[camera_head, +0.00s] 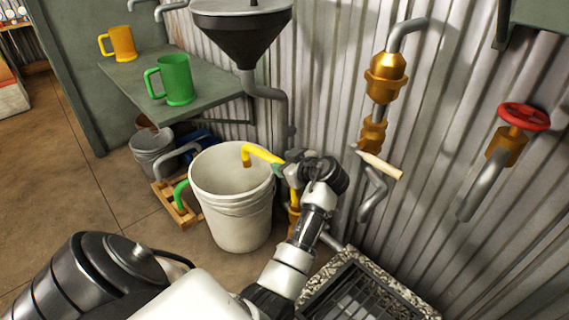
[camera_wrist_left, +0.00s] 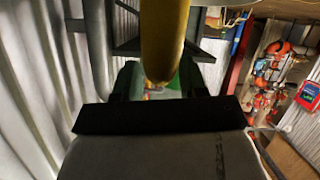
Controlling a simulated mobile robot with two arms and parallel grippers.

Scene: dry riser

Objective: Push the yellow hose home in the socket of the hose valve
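The yellow hose (camera_head: 264,154) runs from its bent free end above the white bucket to my left gripper (camera_head: 291,162). A yellow stretch (camera_head: 293,197) also shows just below the gripper. In the left wrist view the yellow hose (camera_wrist_left: 165,40) comes down from the top between the two dark fingers, and the left gripper (camera_wrist_left: 161,84) appears shut on it. Brass fittings (camera_head: 293,217) stand below, mostly behind my left arm; the socket and how deep the hose sits in it are hidden. My right gripper is not in view.
A white bucket (camera_head: 238,220) stands left of the arm. A brass valve with a wooden handle (camera_head: 380,165) and a red-wheel valve (camera_head: 523,116) are on the corrugated wall to the right. A black funnel (camera_head: 242,30) hangs above. A drain grate (camera_head: 362,298) lies below.

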